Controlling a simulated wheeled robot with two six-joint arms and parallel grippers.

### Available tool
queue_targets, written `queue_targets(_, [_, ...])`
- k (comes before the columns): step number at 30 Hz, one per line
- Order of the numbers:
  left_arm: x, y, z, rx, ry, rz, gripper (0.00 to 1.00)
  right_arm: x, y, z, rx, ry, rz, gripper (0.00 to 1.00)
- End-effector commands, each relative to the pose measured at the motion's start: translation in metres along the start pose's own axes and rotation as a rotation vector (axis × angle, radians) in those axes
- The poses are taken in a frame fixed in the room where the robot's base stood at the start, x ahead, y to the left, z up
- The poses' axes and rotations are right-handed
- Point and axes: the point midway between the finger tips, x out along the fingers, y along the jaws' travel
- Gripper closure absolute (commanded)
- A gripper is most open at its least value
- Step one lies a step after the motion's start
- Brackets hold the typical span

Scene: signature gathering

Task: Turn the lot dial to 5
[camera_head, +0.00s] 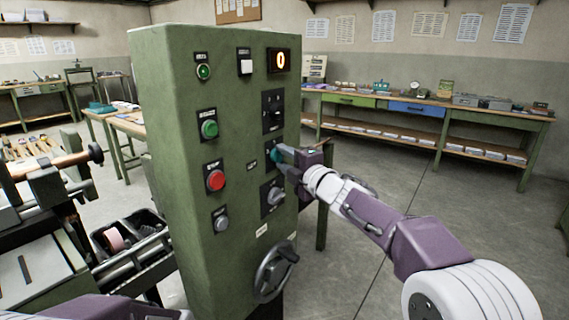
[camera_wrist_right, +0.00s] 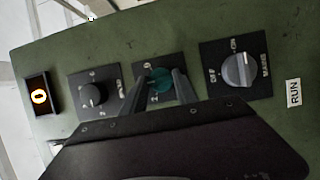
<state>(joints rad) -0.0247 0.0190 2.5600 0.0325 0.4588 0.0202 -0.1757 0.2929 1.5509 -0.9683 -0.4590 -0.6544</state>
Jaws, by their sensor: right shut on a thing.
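A green control cabinet (camera_head: 165,150) stands in front of me. My right gripper (camera_head: 280,157) reaches its front from the right and is shut on a teal dial (camera_head: 273,160), the middle one of three stacked on the right. In the right wrist view the fingers (camera_wrist_right: 163,85) sit on both sides of the teal dial (camera_wrist_right: 160,78). The fingers hide part of its plate; I cannot read its label or tell which number it points at. My left gripper is not in view.
A black dial (camera_head: 273,113) is above and a grey MAINS dial (camera_wrist_right: 238,70) below. A lit display (camera_head: 279,61) shows 0. Green (camera_head: 209,129) and red (camera_head: 215,180) buttons are at left, a handwheel (camera_head: 275,270) low. The floor at right is open before a workbench (camera_head: 430,110).

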Motion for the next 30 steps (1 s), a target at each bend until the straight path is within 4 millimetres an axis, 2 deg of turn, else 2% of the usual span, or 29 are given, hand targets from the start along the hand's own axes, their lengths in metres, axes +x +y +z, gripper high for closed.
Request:
queue_targets(9, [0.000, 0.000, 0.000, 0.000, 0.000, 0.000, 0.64, 0.000, -0.001, 0.000, -0.001, 0.001, -0.002, 1.00])
queue_targets(10, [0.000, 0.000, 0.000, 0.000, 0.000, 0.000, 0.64, 0.000, -0.001, 0.000, -0.001, 0.001, -0.002, 0.57])
queue_targets(12, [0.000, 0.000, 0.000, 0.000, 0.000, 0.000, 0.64, 0.000, -0.001, 0.000, -0.001, 0.001, -0.002, 0.44])
queue_targets(23, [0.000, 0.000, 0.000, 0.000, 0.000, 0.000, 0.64, -0.005, 0.000, 0.000, 0.000, 0.000, -0.001, 0.44])
queue_targets(26, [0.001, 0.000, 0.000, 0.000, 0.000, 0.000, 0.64, -0.020, 0.000, 0.001, -0.001, -0.001, 0.000, 0.44])
queue_targets(30, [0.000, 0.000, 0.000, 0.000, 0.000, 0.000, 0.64, -0.051, 0.001, 0.001, 0.000, -0.003, 0.000, 0.44])
